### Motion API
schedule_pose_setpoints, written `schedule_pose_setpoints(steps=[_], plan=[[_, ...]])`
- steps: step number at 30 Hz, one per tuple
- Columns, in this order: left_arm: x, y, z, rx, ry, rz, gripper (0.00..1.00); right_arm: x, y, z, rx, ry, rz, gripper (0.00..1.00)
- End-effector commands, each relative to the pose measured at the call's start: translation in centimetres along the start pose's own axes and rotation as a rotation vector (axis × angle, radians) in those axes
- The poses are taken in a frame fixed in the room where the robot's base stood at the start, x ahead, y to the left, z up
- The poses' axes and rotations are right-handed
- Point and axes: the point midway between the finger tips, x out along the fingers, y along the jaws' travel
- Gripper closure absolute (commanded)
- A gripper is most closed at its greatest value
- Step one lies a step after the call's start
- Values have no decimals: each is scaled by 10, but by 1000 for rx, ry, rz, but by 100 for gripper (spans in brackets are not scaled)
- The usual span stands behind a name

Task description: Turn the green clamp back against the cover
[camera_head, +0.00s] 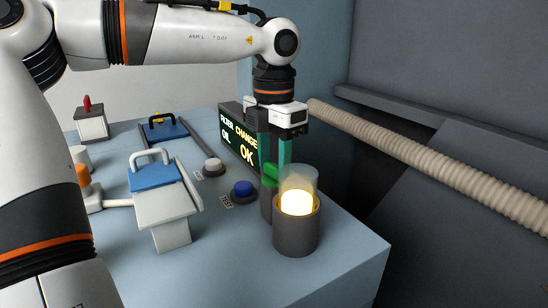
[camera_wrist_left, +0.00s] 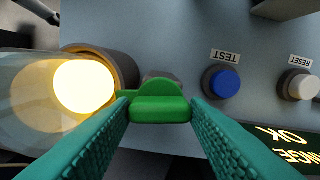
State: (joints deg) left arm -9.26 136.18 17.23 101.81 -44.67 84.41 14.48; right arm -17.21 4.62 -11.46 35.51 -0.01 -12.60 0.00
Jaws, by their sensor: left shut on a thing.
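The green clamp (camera_head: 269,176) sits on top of a short grey post beside the clear cover (camera_head: 299,178). The cover stands in a dark round cup (camera_head: 296,235) around a glowing lamp (camera_head: 297,203). My left gripper (camera_head: 275,158) comes down from above and is shut on the clamp. In the left wrist view the clamp (camera_wrist_left: 160,104) lies between the two green fingertips (camera_wrist_left: 160,108). A small tab on it points toward the cover (camera_wrist_left: 40,100) and appears to reach its edge. I cannot tell whether they touch. My right gripper is not in view.
A blue TEST button (camera_head: 243,188) and a white RESET button (camera_head: 214,167) stand left of the clamp. A lit display (camera_head: 238,140) reads "OK" behind them. A grey block with a blue handled part (camera_head: 154,176) is further left. A ribbed hose (camera_head: 430,165) runs at right.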

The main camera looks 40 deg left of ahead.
Motion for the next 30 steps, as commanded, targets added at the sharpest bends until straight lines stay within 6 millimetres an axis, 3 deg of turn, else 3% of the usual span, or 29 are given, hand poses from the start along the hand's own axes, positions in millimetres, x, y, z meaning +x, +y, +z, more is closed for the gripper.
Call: schedule_pose_setpoints(steps=[10,27,28,30], plan=[[-3,0,-1,157,6,-2,81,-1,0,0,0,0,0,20],[-3,0,-1,191,8,-3,81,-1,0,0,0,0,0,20],[-3,0,-1,191,8,-3,57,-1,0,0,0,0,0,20],[-3,0,-1,191,7,-3,45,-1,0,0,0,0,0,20]])
